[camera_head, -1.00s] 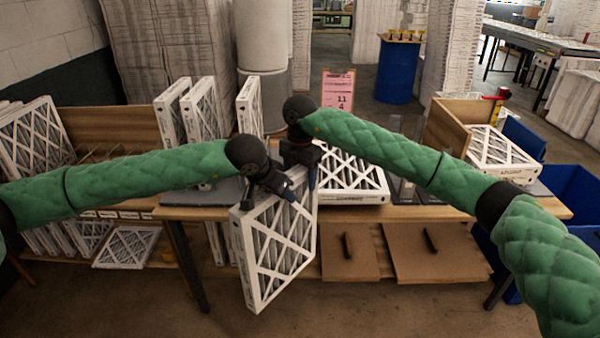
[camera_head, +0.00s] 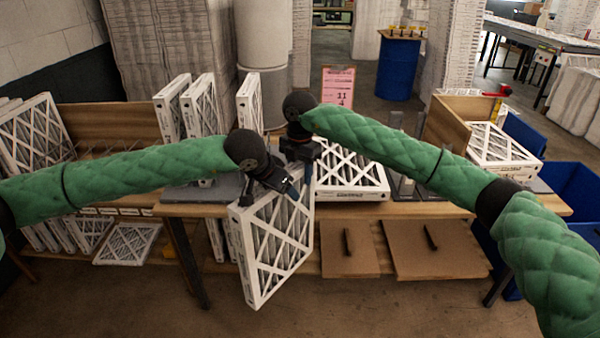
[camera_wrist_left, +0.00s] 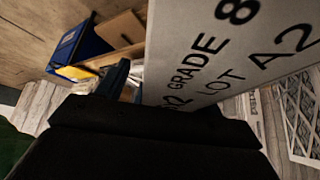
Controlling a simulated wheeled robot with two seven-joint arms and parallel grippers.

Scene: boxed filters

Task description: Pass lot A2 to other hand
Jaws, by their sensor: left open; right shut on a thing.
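The lot A2 filter (camera_head: 272,250), a white-framed boxed filter with a crisscross face, hangs tilted in front of the table edge. My right gripper (camera_head: 308,176) is shut on it near its upper right corner. My left gripper (camera_head: 287,190) is open at the filter's top edge, close beside the right one; the head view does not clearly show whether its fingers straddle the frame. In the left wrist view, the filter's white side (camera_wrist_left: 220,60) fills the upper right, printed "GRADE 8" and "LOT A2". A dark finger of the left gripper stands just left of it.
Another filter (camera_head: 350,178) lies flat on the table behind. Several filters stand upright at the back left (camera_head: 203,108). A wooden box (camera_head: 452,125) and a filter (camera_head: 500,150) are at the right. A pink sign (camera_head: 338,88) stands behind. Floor in front is clear.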

